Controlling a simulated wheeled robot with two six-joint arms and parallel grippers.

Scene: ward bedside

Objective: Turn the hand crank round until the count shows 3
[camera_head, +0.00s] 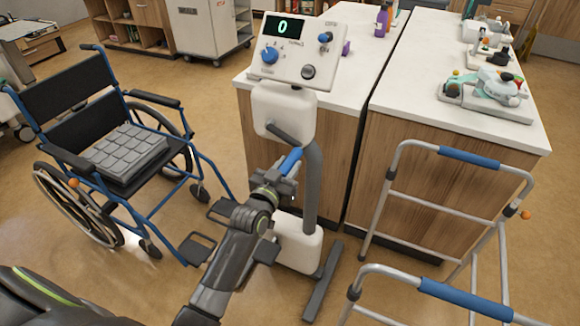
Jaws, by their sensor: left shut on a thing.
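The hand crank machine stands on the floor in the middle, with a white head panel (290,72), a grey post (312,185) and a white lower body (298,244). Its dark display (283,27) shows a green 0. A dark crank arm (288,137) comes out of the white housing (283,110) below the panel. A blue handle (291,161) is on the crank, low and in front of the post. My left gripper (286,174) is shut on the blue handle, which sticks out above the jaws. My right gripper is not in view.
A blue-framed wheelchair (125,153) with a grey cushion stands at left. A walker (440,150) with blue grips stands at right. White-topped cabinets (460,125) are behind the machine, carrying a purple bottle (382,20) and devices. Some floor is clear between wheelchair and machine.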

